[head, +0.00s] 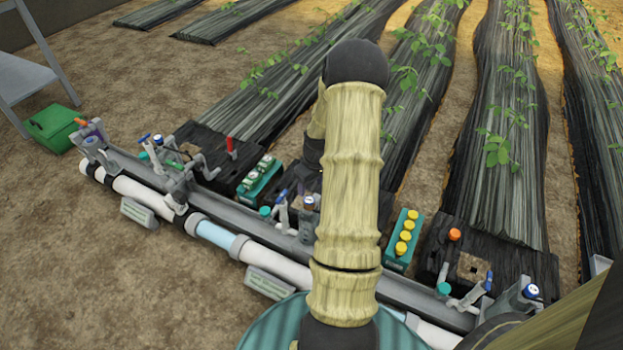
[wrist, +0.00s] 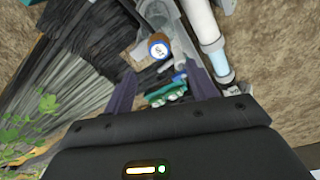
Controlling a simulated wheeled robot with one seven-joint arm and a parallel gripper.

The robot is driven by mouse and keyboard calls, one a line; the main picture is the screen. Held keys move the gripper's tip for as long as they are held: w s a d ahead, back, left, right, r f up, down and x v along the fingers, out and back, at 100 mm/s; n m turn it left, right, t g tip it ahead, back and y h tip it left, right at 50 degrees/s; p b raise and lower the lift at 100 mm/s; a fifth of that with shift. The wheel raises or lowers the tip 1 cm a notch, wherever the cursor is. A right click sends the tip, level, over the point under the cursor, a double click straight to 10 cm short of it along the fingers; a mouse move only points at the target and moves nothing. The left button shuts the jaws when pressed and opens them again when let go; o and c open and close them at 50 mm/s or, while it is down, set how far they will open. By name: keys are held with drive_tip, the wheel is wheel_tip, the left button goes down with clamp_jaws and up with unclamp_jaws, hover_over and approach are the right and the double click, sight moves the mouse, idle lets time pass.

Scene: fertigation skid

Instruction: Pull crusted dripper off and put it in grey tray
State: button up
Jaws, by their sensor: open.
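My gripper (wrist: 163,92) is open and empty in the wrist view, its two dark fingers spread wide over the skid. A brown cylinder with a blue and white cap (wrist: 158,48) shows beyond the fingertips. A similar capped part (head: 308,203) stands on the middle of the rail in the head view, just left of my arm. My arm hides my gripper and part of the rail there. I cannot tell which small fitting is the crusted dripper. A pale grey edge (head: 600,265) at the far right could be the grey tray, but too little of it shows.
A grey rail with a white pipe (head: 140,193) crosses the front, carrying several valves. Teal racks (head: 260,177) and one with yellow caps (head: 404,240) stand behind it. A green box (head: 55,127) is at left. Black-covered plant rows fill the back; bare soil lies front left.

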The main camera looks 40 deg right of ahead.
sight(309, 200)
drive_tip(key=f+b, duration=0.1)
drive_tip(key=f, duration=0.2)
drive_tip(key=w+f+b, duration=0.1)
drive_tip(key=f, duration=0.2)
drive_tip(key=f+b, duration=0.1)
drive_tip(key=f, duration=0.2)
drive_tip(key=shift+w+f+b, duration=0.15)
drive_tip(key=shift+f+b, duration=0.25)
drive_tip(key=shift+d, duration=0.1)
drive_tip(key=shift+c, duration=0.4)
drive_tip(key=c, duration=1.1)
drive_tip(key=shift+r, duration=0.1)
drive_tip(key=shift+r, duration=0.1)
drive_tip(key=shift+r+p, duration=1.45)
drive_tip(key=shift+p, duration=0.05)
